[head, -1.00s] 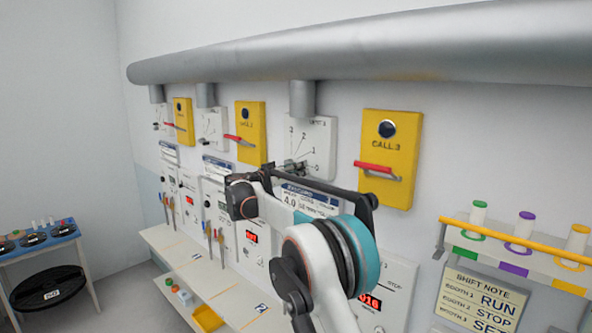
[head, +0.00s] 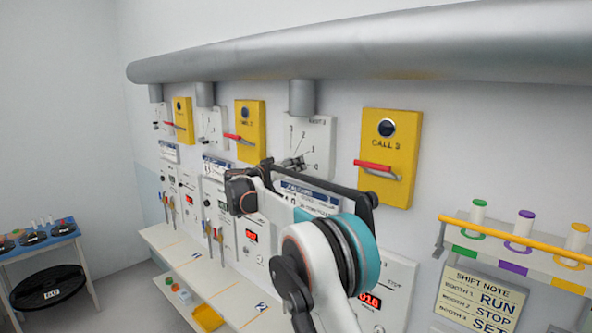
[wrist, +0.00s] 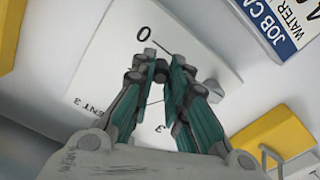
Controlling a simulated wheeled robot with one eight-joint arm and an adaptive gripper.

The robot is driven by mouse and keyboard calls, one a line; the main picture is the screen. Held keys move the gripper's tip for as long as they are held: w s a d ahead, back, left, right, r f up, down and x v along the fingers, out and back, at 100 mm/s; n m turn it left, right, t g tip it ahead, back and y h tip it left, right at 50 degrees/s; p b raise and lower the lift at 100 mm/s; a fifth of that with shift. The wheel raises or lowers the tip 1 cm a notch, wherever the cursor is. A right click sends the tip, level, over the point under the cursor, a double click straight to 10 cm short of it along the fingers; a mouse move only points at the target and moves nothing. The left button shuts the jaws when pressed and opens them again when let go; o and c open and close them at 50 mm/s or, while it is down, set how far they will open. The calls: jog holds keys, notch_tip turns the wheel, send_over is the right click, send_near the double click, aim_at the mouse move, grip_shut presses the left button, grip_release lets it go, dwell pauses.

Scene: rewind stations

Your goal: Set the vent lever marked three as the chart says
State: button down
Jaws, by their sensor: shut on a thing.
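The white vent 3 plate (head: 318,132) is on the wall under a duct stub, with a dial of numbers and lines. In the wrist view the plate (wrist: 112,68) shows a 0 at the top and a 3 below. My gripper (head: 294,163) is at the lower left of the dial. In the wrist view its teal fingers (wrist: 172,88) are closed over the dial's middle. They are shut on the vent lever, which they mostly hide, so its exact setting is unclear. A job card (head: 312,194) below is partly covered by my arm; it also shows in the wrist view (wrist: 270,28).
A yellow CALL 3 box (head: 389,150) with a red handle is right of the plate, and another yellow box (head: 250,125) is left. The thick grey duct (head: 370,50) runs above. A rack with a yellow rail (head: 510,237) juts out at right.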

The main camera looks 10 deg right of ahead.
jog(key=w+a+r+n+p, duration=0.2)
jog(key=r+n+p, duration=0.3)
jog(key=n, duration=0.5)
jog(key=shift+w+a+r+n, duration=0.3)
jog(key=shift+w+a+r, duration=0.05)
jog(key=shift+w+r, duration=0.4)
jog(key=shift+w+f, duration=0.1)
jog(key=c, duration=1.6)
grip_release()
jog(key=shift+o, duration=0.2)
